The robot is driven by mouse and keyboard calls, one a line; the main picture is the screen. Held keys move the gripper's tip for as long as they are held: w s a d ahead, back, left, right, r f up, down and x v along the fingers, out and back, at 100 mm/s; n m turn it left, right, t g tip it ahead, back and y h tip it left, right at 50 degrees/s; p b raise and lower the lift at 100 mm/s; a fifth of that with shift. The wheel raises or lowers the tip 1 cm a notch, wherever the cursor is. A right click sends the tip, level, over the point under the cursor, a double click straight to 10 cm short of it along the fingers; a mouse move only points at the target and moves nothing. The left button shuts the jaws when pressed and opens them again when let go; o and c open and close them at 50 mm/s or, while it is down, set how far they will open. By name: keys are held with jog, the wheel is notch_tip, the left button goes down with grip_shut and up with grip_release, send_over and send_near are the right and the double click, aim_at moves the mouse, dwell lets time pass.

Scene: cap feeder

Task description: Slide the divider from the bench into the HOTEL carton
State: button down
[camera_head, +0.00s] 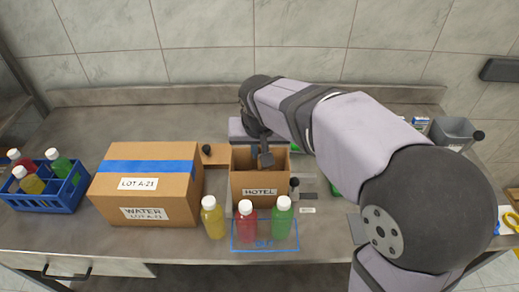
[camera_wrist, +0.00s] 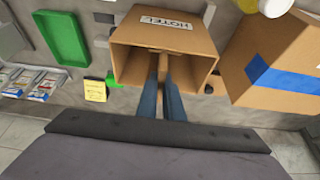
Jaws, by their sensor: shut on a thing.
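The HOTEL carton (camera_head: 248,192) stands open-topped on the bench, its label facing front. In the wrist view the carton (camera_wrist: 190,45) shows from above with its label upside down. My gripper (camera_head: 264,158) is at the carton's mouth, fingers pointing down. In the wrist view my two blue fingers (camera_wrist: 162,88) are close together on a thin brown strip, the divider (camera_wrist: 163,66), seen edge-on between them. The divider's far end shows inside the carton opening; its lower edge and the carton floor are hidden.
A taped carton (camera_head: 150,190) stands left. A blue crate (camera_head: 62,190) holds bottles. Yellow (camera_head: 212,218), red (camera_head: 245,222) and green (camera_head: 282,218) bottles stand in front of the HOTEL carton. A green tray (camera_wrist: 62,38) lies beside it. A grey bin (camera_head: 452,132) is at the right.

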jog(key=shift+f+b, duration=0.8)
jog(key=shift+f, duration=0.4)
jog(key=c, duration=1.8)
grip_release()
jog(key=c, duration=0.4)
jog(key=shift+r, duration=0.25)
jog(key=shift+r+p, duration=1.3)
jog(key=shift+r, duration=0.05)
jog(key=shift+r, duration=0.1)
notch_tip(320, 180, up, 8)
jog(key=p, duration=0.6)
jog(key=shift+p, duration=0.3)
